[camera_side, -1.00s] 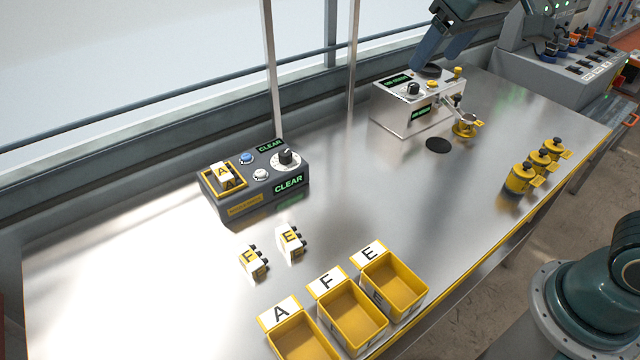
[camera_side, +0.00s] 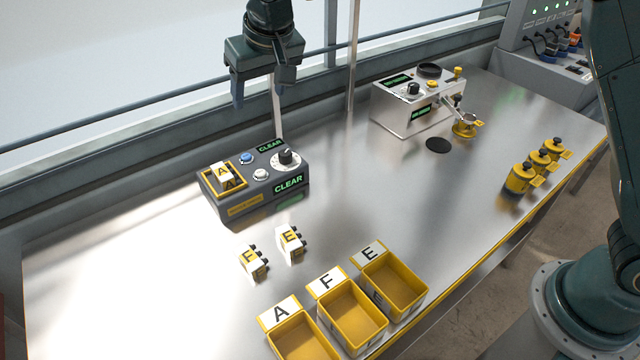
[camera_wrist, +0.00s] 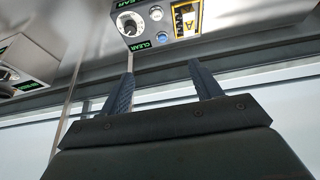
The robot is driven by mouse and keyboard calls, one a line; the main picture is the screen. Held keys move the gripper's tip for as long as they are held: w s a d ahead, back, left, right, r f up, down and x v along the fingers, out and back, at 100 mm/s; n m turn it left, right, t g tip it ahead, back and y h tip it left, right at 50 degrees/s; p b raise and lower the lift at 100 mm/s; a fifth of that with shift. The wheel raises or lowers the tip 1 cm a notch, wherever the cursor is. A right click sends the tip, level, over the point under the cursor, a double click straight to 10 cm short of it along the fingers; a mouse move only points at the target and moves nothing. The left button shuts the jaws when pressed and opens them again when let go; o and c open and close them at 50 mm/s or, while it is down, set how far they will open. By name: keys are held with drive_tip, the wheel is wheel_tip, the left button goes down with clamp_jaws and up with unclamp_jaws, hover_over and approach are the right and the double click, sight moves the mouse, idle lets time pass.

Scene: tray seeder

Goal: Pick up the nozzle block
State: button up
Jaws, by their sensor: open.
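A nozzle block marked A (camera_side: 224,174) sits in the yellow-rimmed socket of the dark control box (camera_side: 245,208). It also shows in the wrist view (camera_wrist: 187,20), near the top edge. Two white blocks marked E, one on the left (camera_side: 252,262) and one on the right (camera_side: 291,243), stand on the metal table in front of the box. My gripper (camera_side: 259,98) is open and empty, high above and behind the box. In the wrist view its two fingers (camera_wrist: 163,70) point up toward the box, well apart from the block.
Yellow bins marked A (camera_side: 282,312), F (camera_side: 325,280) and E (camera_side: 367,252) line the front edge. A silver machine (camera_side: 405,118) stands at the back, with several yellow canisters (camera_side: 520,178) to the right. The middle of the table is clear.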

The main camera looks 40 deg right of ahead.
approach(224, 170)
drive_tip(key=shift+x, duration=1.7)
drive_tip(key=shift+w+d, duration=0.1)
drive_tip(key=shift+x, duration=2.5)
drive_tip(key=c, duration=1.1)
drive_tip(key=shift+c, duration=0.2)
